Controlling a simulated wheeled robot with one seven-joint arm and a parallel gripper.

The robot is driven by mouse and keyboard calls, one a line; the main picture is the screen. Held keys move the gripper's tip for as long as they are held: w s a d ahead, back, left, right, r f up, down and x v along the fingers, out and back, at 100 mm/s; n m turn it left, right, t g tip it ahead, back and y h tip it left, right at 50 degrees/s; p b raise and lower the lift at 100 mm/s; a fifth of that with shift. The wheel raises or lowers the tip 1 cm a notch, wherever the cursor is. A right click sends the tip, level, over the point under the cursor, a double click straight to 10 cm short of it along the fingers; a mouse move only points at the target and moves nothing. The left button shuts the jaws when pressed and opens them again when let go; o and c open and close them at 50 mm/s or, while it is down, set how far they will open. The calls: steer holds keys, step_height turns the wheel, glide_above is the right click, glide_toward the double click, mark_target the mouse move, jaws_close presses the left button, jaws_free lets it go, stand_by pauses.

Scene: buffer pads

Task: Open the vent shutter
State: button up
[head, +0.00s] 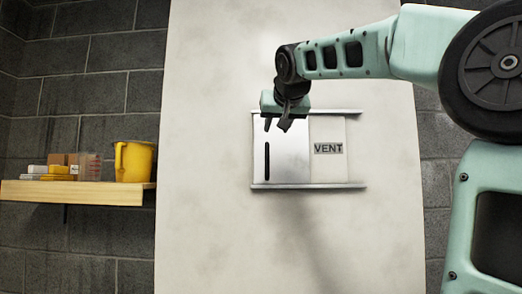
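The vent shutter (289,166) is a shiny metal plate with a dark vertical slot (267,160) near its left edge. It sits between an upper and a lower rail (330,186) on a pale wall panel. A light plate labelled VENT (328,149) shows to the right of the shutter, between the same rails. My gripper (277,127) is in front of the shutter's upper left part, with its fingertips pointing down just above the slot. A small gap seems to show between the fingers. Whether they touch the shutter cannot be told.
A wooden shelf (75,192) on the dark block wall at left holds a yellow pitcher (134,161), a clear container (90,167) and small boxes (58,165). The pale panel (210,230) is bare around the vent. My arm fills the upper right.

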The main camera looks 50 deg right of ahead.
mark_target(268, 152)
steer(key=p+x, duration=0.6)
steer(key=x, duration=0.8)
steer(key=shift+w+d, duration=0.1)
steer(key=shift+w+d+f+p, duration=0.3)
steer(key=shift+w+d+f, duration=0.05)
steer(key=shift+w+f, duration=0.1)
jaws_close()
